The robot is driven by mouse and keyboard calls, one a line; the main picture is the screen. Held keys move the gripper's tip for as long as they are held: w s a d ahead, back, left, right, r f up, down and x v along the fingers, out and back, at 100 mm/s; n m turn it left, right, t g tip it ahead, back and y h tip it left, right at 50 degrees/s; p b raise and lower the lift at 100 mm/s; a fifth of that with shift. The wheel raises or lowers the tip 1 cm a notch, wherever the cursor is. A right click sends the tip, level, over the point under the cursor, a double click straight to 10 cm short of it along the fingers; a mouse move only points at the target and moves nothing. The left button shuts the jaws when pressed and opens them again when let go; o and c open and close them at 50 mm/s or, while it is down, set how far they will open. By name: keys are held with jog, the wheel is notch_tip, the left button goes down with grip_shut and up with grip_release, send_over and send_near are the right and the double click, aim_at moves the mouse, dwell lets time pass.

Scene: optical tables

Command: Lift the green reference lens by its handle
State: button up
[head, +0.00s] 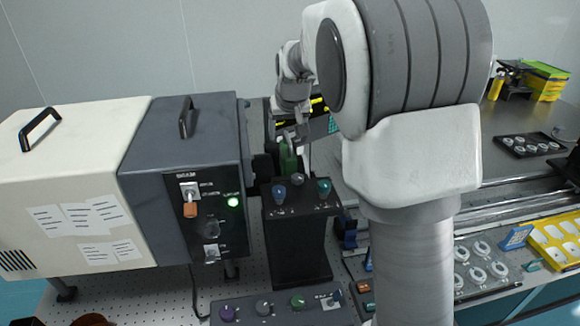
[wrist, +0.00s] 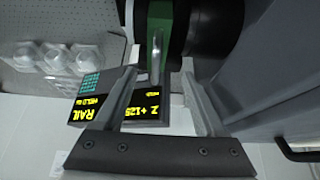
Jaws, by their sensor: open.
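The green reference lens (head: 287,160) stands upright behind the black control post in the head view, partly hidden by it. In the wrist view its green body (wrist: 163,14) is at the top centre, with a shiny metal handle (wrist: 156,62) pointing down from it. My gripper (wrist: 160,76) is open, with one finger on each side of the handle and visible gaps to both. In the head view my gripper (head: 290,134) is at the top of the lens, small and partly blurred into the arm.
A dark display with yellow text (wrist: 140,108) lies behind the fingers. A black cylindrical part (wrist: 208,30) is right beside the lens. A large grey and cream housing (head: 183,170) stands at left in the head view. The black control post (head: 300,245) with knobs stands in front.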

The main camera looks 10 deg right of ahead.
jog(key=shift+d+p+x, duration=0.15)
jog(key=shift+p+x, duration=0.05)
jog(key=shift+x, duration=1.5)
jog(key=shift+d+p+x, duration=0.15)
jog(key=shift+p+x, duration=0.05)
jog(key=shift+x, duration=1.5)
jog(key=shift+c, duration=0.3)
grip_shut()
jog(key=shift+r, duration=0.15)
